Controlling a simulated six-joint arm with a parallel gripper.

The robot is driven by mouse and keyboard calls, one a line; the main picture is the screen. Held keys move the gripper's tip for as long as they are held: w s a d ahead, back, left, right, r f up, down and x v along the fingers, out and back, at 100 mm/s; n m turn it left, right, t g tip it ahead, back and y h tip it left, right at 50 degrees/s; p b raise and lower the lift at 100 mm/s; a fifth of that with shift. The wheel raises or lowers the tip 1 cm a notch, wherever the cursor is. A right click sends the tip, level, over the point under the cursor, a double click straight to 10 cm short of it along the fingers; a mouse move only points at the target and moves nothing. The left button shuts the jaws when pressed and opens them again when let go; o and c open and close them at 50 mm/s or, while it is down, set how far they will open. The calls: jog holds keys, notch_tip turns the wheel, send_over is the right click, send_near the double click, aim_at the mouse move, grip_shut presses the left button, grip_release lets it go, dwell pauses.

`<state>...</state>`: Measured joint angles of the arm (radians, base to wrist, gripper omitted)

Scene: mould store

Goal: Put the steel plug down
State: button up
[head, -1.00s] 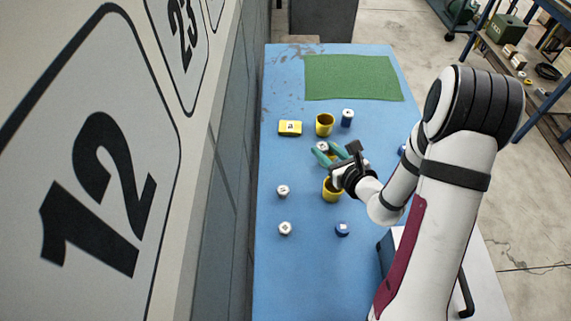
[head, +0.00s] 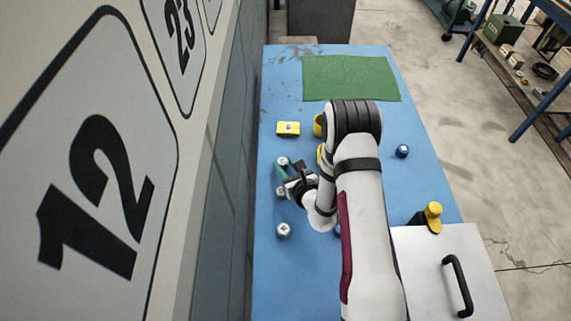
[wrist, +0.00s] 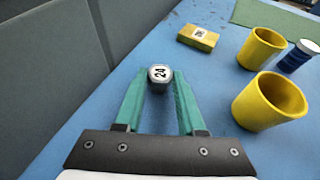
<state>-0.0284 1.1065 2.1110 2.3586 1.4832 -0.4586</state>
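The steel plug (wrist: 160,74), with a light top marked 24, sits between the tips of my gripper's green fingers in the wrist view. It also shows in the head view (head: 282,161) at the finger ends. My gripper (head: 281,168) is shut on it, over the left part of the blue table (head: 275,280). I cannot tell whether the plug's underside touches the table.
Two similar light-topped plugs (head: 281,191) (head: 284,230) stand nearer on the table. Yellow cups (wrist: 262,48) (wrist: 270,101), a blue jar (wrist: 298,56) and a yellow block (head: 288,128) stand around. A green mat (head: 350,78) lies clear at the far end. A grey wall is left.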

jog(key=o, duration=0.4)
jog(key=shift+s+d+r, duration=0.1)
jog(key=shift+s+r, duration=0.1)
jog(key=shift+r, duration=0.05)
jog(key=v, duration=1.1)
jog(key=shift+s+d+r, duration=0.15)
jog(key=shift+s, duration=0.05)
